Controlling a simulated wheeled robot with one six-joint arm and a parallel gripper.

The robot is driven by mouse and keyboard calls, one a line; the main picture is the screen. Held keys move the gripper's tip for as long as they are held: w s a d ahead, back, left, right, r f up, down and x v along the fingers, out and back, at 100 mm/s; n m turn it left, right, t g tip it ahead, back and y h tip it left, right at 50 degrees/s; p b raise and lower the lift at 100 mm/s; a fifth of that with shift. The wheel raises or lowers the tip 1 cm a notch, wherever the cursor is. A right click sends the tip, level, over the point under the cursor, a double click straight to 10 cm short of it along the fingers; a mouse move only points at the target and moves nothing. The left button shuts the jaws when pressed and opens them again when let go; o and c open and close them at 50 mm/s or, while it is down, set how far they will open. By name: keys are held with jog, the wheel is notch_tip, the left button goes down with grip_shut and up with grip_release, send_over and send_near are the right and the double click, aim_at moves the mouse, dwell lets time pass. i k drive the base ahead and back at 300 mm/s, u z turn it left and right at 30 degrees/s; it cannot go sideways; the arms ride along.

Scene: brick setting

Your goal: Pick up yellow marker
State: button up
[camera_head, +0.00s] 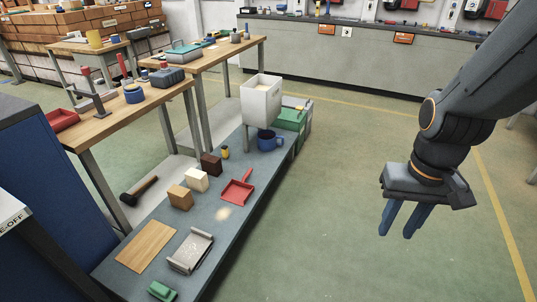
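No thing in view is plainly a yellow marker. A small yellow and dark object (225,152) stands on the low grey bench (219,255), left of a blue mug (268,140); it is too small to tell whether it is a marker. My gripper (396,231) hangs at the right, over the open floor and well apart from the bench. Its two blue fingers point down and stand apart with nothing between them.
The bench holds a red dustpan (237,190), a tan block (180,197), a white block (197,179), a dark brown block (211,164), a wooden board (146,246), a metal tray (190,251) and a white bin (261,101). The floor between bench and gripper is clear.

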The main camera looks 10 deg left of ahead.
aim_at(224, 149)
jog(key=z, duration=0.3)
jog(key=i, duration=2.4)
jog(key=u, duration=1.3)
jog(key=i, duration=0.95)
jog(key=u, duration=1)
jog(key=i, duration=0.2)
jog(key=u, duration=0.15)
